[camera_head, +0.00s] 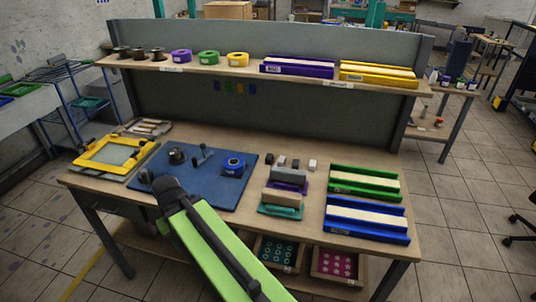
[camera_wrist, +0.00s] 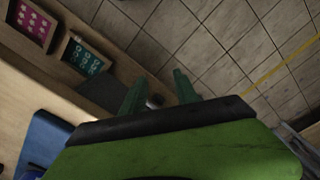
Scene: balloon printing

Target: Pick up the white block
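The white block (camera_head: 312,164) is small and stands on the bench, at the right end of a row of small dark and grey blocks. My gripper (camera_wrist: 158,84) shows in the wrist view as two green fingers held apart, with nothing seen between them. It points toward the floor in front of the bench, away from the white block. In the head view my arm hides the gripper. The white block does not show in the wrist view.
A teal and purple stand with blocks (camera_head: 281,209) is just in front of the row. Green (camera_head: 364,194) and blue (camera_head: 367,231) trays lie to the right. A blue mat (camera_head: 225,195) with a blue tape roll (camera_head: 233,163) lies left. A shelf (camera_head: 215,66) overhangs behind.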

